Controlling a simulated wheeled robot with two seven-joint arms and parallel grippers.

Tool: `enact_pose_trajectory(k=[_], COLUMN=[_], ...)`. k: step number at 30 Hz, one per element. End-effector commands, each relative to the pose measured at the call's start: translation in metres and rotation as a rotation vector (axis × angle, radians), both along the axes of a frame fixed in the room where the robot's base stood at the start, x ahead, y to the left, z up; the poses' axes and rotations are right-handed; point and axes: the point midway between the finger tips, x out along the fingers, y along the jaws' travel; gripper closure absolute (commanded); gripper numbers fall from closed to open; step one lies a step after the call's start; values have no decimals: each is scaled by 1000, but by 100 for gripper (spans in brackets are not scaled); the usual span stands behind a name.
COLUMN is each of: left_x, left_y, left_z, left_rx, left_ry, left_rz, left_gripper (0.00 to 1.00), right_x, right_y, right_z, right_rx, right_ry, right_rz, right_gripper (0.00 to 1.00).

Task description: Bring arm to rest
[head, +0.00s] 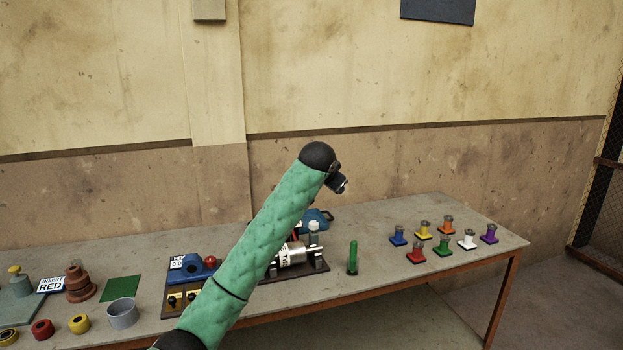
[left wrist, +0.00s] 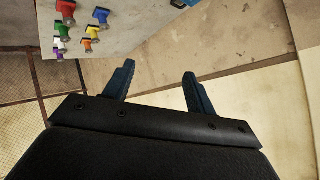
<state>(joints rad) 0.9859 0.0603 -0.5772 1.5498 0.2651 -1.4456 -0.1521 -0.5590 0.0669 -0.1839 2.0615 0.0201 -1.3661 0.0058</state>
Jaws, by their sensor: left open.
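My left arm in its green padded sleeve (head: 262,235) reaches up across the table in the head view. Its black end joint (head: 318,156) is high in front of the wall, with a dark part (head: 338,184) just below it. The fingers cannot be made out there. In the left wrist view my left gripper (left wrist: 159,72) shows two dark blue fingers spread apart with nothing between them. It is clear of the table. My right gripper is in neither view.
The table (head: 385,285) holds several coloured spools (head: 442,245) at right, a green upright tube (head: 352,258), a silver cylinder device (head: 292,254), a grey cup (head: 122,314) and red and yellow rings at left. The arm hides part of the table's middle. The wall stands behind.

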Motion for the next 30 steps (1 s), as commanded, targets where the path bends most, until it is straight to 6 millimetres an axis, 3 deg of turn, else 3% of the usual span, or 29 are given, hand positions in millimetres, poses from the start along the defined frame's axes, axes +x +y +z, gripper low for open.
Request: enact_pose_trajectory(k=[9, 17, 30], left_x=[-44, -86, -178], left_y=[38, 74, 135], left_z=[-79, -152, -289], left_rx=[-191, -258, -287], left_ry=[10, 42, 158], left_rz=[125, 200, 316], left_gripper=[44, 44, 44], right_x=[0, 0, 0], right_y=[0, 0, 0], right_z=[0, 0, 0], right_rx=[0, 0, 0], right_ry=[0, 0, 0], right_rz=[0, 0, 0], right_gripper=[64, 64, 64])
